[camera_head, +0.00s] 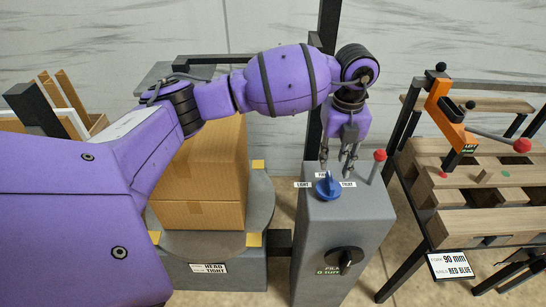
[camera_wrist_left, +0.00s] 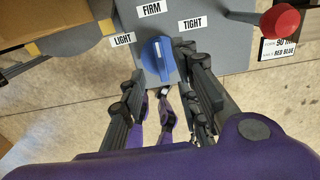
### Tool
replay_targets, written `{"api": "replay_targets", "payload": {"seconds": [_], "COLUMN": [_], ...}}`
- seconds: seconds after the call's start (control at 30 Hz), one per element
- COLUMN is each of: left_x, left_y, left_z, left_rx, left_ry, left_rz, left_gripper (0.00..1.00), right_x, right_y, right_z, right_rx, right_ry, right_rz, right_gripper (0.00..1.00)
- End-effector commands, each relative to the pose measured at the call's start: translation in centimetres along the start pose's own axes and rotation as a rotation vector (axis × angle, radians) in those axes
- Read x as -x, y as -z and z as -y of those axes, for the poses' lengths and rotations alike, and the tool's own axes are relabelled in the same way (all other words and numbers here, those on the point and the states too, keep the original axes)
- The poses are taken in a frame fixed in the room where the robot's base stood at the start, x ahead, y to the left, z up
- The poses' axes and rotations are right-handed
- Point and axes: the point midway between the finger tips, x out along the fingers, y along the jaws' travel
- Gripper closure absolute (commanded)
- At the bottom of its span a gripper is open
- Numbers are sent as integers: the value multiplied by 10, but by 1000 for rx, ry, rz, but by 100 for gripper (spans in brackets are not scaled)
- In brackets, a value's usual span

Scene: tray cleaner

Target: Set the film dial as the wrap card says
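The blue film dial (camera_head: 328,187) sits on top of the grey console (camera_head: 345,215). It also shows in the left wrist view (camera_wrist_left: 158,60), its handle pointing roughly at the FIRM label (camera_wrist_left: 151,9); LIGHT (camera_wrist_left: 122,39) is on its left and TIGHT (camera_wrist_left: 192,23) on its right. My left gripper (camera_head: 338,168) is open just above the dial. In the left wrist view its fingers (camera_wrist_left: 160,65) appear on either side of the dial; contact cannot be told. The wrap card (camera_head: 208,268) on the turntable base has small print ending in TIGHT. My right gripper is out of view.
A red-topped lever (camera_head: 378,158) stands close right of the dial. A black knob (camera_head: 346,260) is on the console front. Cardboard boxes (camera_head: 200,215) stand on the turntable at left. A pallet rack (camera_head: 480,215) with an orange clamp (camera_head: 447,110) is at right.

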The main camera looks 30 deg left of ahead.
Motion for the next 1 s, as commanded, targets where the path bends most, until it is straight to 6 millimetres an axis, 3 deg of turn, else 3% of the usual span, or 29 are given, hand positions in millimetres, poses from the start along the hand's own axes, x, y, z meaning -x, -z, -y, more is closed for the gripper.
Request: {"api": "replay_targets", "payload": {"seconds": [0.33,0.5,0.77,1.0], "left_x": [-56,-67,-68,-67], "left_y": [3,2,2,2], "left_z": [0,0,1,1], "left_rx": [-3,-3,-4,-4], "left_ry": [0,2,3,3], "left_rz": [-8,-6,-6,-6], "left_gripper": [70,70,70,100], "right_x": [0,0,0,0], "right_y": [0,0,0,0], "right_z": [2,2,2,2], "right_rx": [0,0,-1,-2], "right_ry": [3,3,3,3], "right_rz": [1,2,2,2], "right_gripper": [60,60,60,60]}}
